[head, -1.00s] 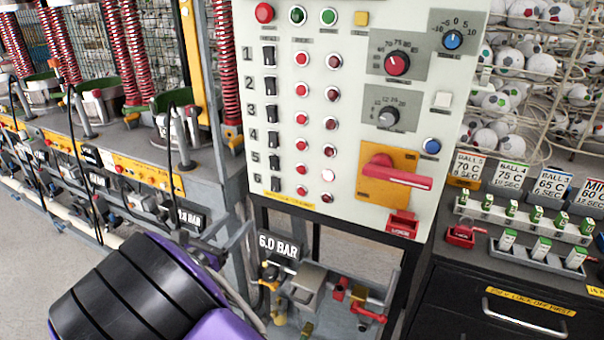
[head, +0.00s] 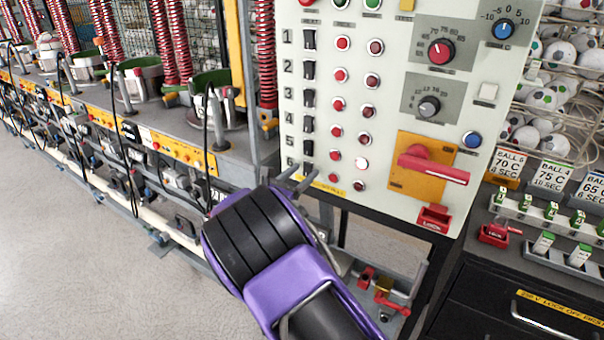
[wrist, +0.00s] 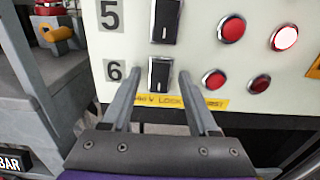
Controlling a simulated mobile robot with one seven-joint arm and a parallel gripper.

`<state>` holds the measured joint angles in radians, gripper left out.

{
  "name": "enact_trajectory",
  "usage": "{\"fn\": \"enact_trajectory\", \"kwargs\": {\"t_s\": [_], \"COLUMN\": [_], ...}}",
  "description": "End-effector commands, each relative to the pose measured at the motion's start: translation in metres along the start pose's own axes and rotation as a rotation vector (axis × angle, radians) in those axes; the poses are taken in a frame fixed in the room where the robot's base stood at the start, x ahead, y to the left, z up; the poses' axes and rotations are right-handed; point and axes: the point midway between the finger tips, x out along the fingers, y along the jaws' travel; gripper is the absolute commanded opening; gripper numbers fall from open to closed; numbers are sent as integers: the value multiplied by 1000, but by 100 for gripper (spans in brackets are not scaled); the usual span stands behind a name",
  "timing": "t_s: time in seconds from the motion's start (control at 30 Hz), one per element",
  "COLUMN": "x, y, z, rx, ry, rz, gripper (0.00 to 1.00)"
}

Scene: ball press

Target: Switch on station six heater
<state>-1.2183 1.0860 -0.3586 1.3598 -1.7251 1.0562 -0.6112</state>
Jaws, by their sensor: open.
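The station six switch (wrist: 160,74) is a small black rocker beside the label 6, at the bottom of the switch column on the pale panel (head: 395,60). In the wrist view my gripper (wrist: 160,72) is open, with one grey finger on each side of this rocker's lower part. I cannot tell whether the fingers touch it or the panel. In the head view my gripper (head: 299,174) reaches the panel's lower left corner and partly hides row six. Row six has a red button (wrist: 214,78) and a dark red lamp (wrist: 260,84).
The station five switch (wrist: 165,20) is just above; its row's lamp (wrist: 285,37) glows pale. A red-handled rotary switch (head: 430,168) on an orange plate sits to the right. Presses with red springs stand left. A black cabinet (head: 500,280) is at lower right.

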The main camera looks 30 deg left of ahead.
Motion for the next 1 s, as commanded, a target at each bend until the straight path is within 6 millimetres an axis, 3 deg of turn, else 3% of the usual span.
{"fn": "enact_trajectory", "kwargs": {"t_s": [0.2, 0.53, 0.8, 1.0], "x": [0, 0, 0, -1], "y": [0, 0, 0, 0], "z": [0, 0, -3, -12], "rx": [0, 0, -1, -3], "ry": [0, 0, -9, -111], "rz": [0, 0, 0, 0], "gripper": [60, 1, 0, 0]}}
